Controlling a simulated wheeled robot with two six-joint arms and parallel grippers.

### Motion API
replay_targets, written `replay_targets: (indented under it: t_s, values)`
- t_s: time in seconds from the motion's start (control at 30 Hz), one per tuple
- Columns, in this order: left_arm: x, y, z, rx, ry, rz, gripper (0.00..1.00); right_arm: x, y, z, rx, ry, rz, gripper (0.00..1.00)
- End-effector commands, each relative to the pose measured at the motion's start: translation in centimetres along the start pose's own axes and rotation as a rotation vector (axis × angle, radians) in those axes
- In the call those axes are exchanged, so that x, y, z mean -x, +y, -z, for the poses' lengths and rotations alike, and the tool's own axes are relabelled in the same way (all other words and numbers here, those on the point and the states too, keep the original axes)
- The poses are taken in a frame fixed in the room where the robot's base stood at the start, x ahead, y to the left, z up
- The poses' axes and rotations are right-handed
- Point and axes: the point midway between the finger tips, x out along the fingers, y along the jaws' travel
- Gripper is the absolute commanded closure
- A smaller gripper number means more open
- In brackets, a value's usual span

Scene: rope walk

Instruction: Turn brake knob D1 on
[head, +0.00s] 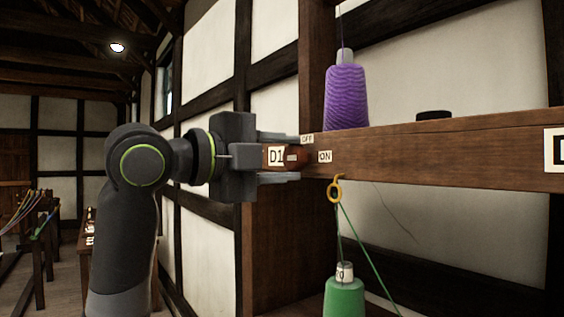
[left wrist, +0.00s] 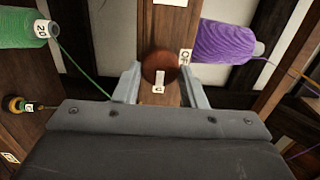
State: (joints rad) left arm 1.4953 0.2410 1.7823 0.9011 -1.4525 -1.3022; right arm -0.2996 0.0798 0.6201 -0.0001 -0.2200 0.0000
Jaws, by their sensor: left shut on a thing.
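The brake knob D1 (head: 291,152) is a round, reddish-brown knob on the front of the wooden beam, with a small white mark on its face. A "D1" label (head: 276,156) shows at its left, an "OFF" label (head: 307,139) at its upper right and an "ON" label (head: 325,157) at its right. My left gripper (head: 300,158) reaches in from the left and is shut on the knob, one finger above and one below. In the left wrist view the knob (left wrist: 160,66) sits between the fingertips (left wrist: 161,76). My right gripper is out of view.
A purple thread cone (head: 346,98) stands on the beam (head: 450,155), with a dark round piece (head: 433,115) farther right.

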Motion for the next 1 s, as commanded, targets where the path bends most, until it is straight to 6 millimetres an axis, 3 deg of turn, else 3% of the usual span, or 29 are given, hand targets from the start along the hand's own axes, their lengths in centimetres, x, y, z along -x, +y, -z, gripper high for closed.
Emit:
replay_targets:
  t_s: [0.57,0.6,0.7,1.0]
  values:
    - [-0.01,0.11,0.00,-0.028,0.001,-0.003,0.85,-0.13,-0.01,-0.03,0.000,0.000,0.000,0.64]
    - [-0.01,0.11,0.00,-0.028,0.001,-0.003,0.57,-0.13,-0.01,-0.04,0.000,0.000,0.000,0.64]
    - [-0.01,0.09,0.00,-0.027,0.001,-0.002,0.44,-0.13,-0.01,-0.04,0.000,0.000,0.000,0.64]
    - [-0.01,0.06,0.00,-0.027,0.000,-0.001,0.42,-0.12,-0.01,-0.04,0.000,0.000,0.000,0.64]
